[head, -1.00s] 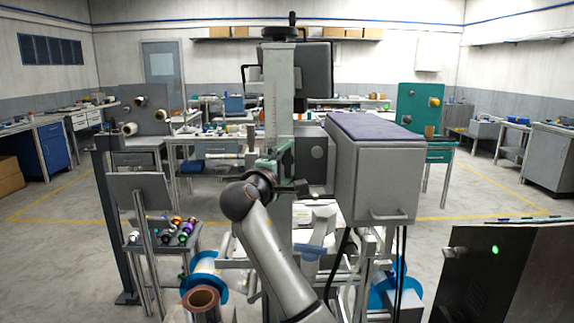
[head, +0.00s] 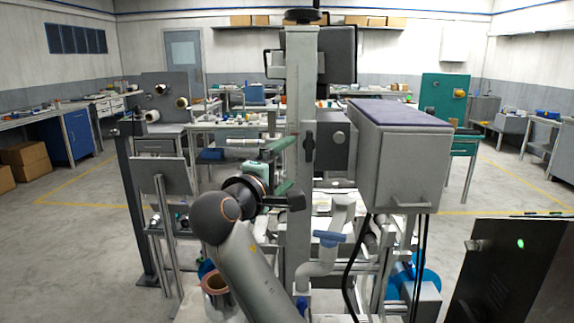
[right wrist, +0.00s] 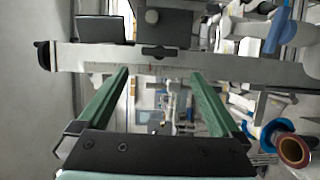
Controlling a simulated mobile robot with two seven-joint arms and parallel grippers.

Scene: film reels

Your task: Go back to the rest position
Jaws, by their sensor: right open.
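My right gripper (head: 280,168) is in the middle of the head view, in front of and to the left of a tall grey column (head: 299,90). Its two green fingers are spread, with nothing between them. In the right wrist view the gripper (right wrist: 160,75) is also open and empty, and the column (right wrist: 210,63) crosses the picture beyond the fingertips. Whether the fingers touch the column is not clear. My left gripper is not in view.
A grey cabinet with a purple top (head: 400,160) stands right of the column. A dark panel with a green light (head: 510,270) is at the lower right. A brown-edged roll (head: 216,282) sits low, left of my arm. Open floor (head: 80,240) lies at the left.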

